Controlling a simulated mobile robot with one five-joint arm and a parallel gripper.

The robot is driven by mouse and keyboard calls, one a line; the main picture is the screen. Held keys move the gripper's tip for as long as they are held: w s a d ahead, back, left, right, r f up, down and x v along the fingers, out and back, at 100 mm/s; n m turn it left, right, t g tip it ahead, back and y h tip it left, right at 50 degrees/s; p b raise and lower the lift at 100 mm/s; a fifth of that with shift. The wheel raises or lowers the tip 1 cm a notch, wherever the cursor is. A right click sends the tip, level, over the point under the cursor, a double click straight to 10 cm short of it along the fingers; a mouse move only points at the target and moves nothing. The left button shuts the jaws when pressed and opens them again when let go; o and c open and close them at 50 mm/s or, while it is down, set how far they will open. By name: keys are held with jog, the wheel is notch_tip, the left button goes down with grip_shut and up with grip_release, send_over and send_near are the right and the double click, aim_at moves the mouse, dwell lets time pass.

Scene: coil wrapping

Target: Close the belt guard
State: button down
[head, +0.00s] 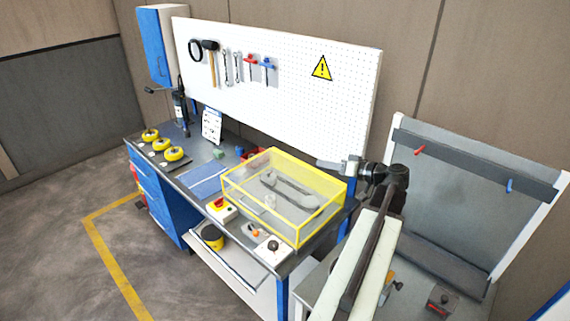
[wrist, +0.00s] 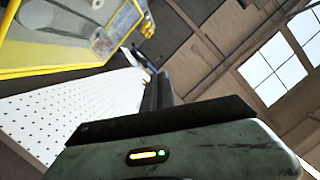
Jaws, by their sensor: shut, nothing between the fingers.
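The belt guard (head: 262,208) is a clear box with a yellow frame on the workbench in the head view. It appears lowered over the grey belt and pulleys (head: 290,190); I cannot tell whether it is fully seated. My gripper (head: 328,164) is shut and empty, at the guard's back right corner. I cannot tell whether it touches the frame. In the wrist view the guard (wrist: 128,28) fills the upper left, seen through its clear panel.
The white pegboard (head: 290,95) with hanging tools rises behind the bench. A red and yellow switch box (head: 221,210) and a white box with a black knob (head: 273,248) sit in front of the guard. Yellow rolls (head: 173,154) stand at left. A grey rack (head: 465,195) is at right.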

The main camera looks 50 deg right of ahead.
jog(key=w+a+f+b, duration=0.2)
jog(key=w+f+b, duration=0.3)
jog(key=w, duration=0.4)
jog(key=shift+w+a+f, duration=0.25)
jog(key=shift+w+a, duration=0.1)
